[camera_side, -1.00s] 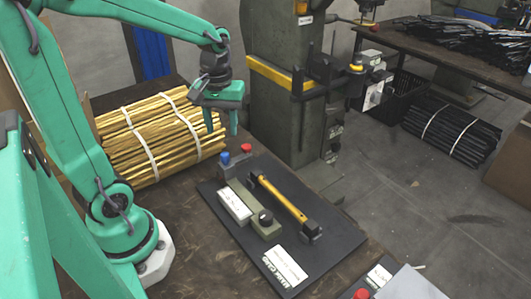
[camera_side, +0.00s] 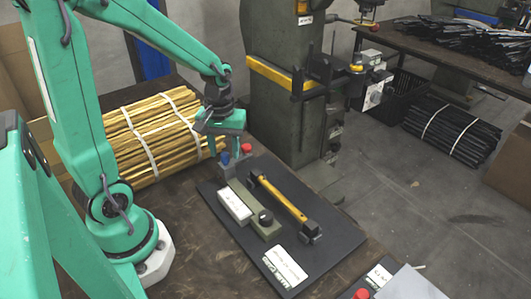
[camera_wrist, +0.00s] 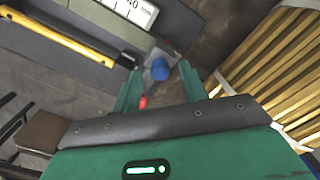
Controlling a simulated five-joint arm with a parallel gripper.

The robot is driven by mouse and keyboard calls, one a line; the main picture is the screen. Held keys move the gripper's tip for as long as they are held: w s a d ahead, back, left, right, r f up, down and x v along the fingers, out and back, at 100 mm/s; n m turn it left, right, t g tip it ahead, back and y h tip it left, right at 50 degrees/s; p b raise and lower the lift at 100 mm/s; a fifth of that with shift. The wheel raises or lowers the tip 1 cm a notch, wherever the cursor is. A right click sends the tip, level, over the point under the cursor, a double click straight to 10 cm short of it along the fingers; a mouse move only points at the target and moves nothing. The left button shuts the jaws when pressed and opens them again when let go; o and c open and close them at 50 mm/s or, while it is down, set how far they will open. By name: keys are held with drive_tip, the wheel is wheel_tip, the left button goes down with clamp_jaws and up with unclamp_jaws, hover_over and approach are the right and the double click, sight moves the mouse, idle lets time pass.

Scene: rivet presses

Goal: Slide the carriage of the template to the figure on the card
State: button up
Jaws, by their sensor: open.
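The template lies on a dark board (camera_side: 330,239) on the bench. A red knob (camera_side: 246,148) stands beside the blue one. Which part is the carriage is not clear. A white card (camera_side: 286,267) lies at the near end; its figure is too small to read. My gripper (camera_side: 223,153) is open over the blue knob. In the wrist view the knob (camera_wrist: 160,68) shows between the fingertips; contact is unclear.
A yellow-handled tool (camera_side: 280,197) lies on the board right of the olive bar. A strapped bundle of yellow rods (camera_side: 150,135) stands close to the left of my gripper. A green press (camera_side: 280,110) stands behind. Another red knob (camera_side: 361,294) shows at the bottom edge.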

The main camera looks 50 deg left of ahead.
drive_tip(key=shift+f, duration=0.3)
clamp_jaws()
drive_tip(key=shift+d, duration=5.55)
unclamp_jaws()
